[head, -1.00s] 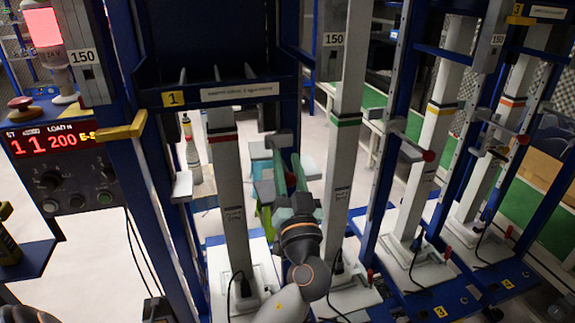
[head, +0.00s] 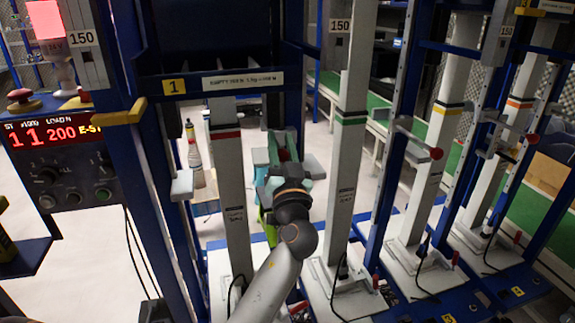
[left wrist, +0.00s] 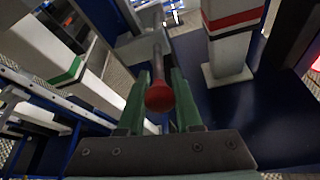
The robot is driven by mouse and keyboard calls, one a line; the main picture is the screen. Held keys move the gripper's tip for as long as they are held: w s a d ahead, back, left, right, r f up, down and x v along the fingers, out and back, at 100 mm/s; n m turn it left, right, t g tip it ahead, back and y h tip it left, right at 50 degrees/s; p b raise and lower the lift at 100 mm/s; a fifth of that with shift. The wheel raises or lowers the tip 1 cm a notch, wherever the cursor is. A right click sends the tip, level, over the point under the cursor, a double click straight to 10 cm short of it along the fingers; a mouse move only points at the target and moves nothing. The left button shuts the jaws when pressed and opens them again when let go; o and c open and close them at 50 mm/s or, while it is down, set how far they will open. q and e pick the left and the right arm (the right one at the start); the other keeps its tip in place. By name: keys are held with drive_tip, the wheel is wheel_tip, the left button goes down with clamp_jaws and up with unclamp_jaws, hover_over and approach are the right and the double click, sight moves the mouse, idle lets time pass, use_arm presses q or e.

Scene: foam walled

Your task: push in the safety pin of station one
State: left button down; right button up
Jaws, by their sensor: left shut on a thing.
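Station one is marked by a yellow "1" plate (head: 174,86) on a blue crossbar. Its safety pin has a red ball knob (left wrist: 160,96) and a thin shaft running away to a grey block (left wrist: 143,45) in the left wrist view. My left gripper (head: 284,157) reaches in between the red-banded column (head: 232,190) and the green-banded column (head: 345,160). Its green fingers (left wrist: 160,90) are shut on the pin, one on each side of the knob and shaft. In the head view the gripper and wrist hide most of the pin. My right gripper is not in view.
A control box with a red display (head: 60,132) stands at the left. A blue upright (head: 150,150) stands close to the left of the columns. Cables lie across the white bases.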

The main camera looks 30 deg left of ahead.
use_arm(q)
drive_tip(key=shift+w+a+f, duration=0.1)
drive_tip(key=shift+w+a, duration=0.25)
drive_tip(key=shift+a, duration=0.05)
drive_tip(key=shift+r, duration=0.25)
drive_tip(key=c, duration=0.6)
unclamp_jaws()
drive_tip(key=shift+a+f, duration=0.1)
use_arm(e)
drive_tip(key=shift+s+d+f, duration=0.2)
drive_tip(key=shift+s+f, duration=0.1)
use_arm(q)
drive_tip(key=shift+f, duration=0.15)
